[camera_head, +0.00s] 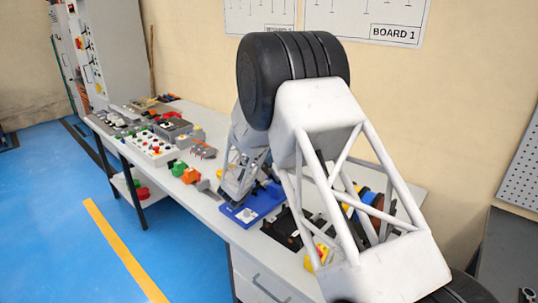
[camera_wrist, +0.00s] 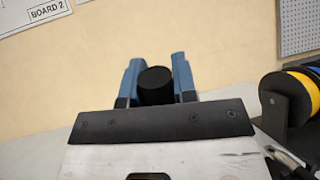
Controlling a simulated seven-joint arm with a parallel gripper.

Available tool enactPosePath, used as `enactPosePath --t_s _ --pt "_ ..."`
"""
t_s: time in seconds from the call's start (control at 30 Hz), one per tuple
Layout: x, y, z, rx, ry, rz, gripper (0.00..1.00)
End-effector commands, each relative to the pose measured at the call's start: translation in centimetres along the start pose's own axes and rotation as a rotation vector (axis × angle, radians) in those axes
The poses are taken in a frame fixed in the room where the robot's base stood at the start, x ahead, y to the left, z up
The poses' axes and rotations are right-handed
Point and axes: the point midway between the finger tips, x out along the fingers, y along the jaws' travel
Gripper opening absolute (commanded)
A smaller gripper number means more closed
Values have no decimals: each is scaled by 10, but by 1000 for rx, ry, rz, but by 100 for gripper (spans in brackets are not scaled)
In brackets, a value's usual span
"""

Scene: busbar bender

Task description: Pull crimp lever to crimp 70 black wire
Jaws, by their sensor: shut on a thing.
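My gripper (camera_wrist: 157,61) shows in the wrist view, with one blue finger on each side of a round black knob (camera_wrist: 155,88). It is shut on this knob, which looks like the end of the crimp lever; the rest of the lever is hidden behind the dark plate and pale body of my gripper. In the head view a blue base (camera_head: 252,206) stands on the table below my arm and appears to belong to the crimping machine. My arm covers most of the machine and the grip there. I cannot make out the 70 black wire in either view.
Wire spools (camera_wrist: 300,88) stand close on the right in the wrist view. In the head view, several coloured parts and a white button box (camera_head: 152,147) crowd the left of the table (camera_head: 207,207). A yellow and red button (camera_head: 318,258) sits near the front edge.

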Motion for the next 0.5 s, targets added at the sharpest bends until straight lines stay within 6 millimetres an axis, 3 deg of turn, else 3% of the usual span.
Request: enactPosePath --t_s 0.07,0.1,0.23,0.5 --pt "-1 0 0 -1 1 1 0" --pt "-1 0 0 -1 1 1 29" --pt "0 0 0 -1 1 1 49" --pt "0 0 0 0 1 1 52"
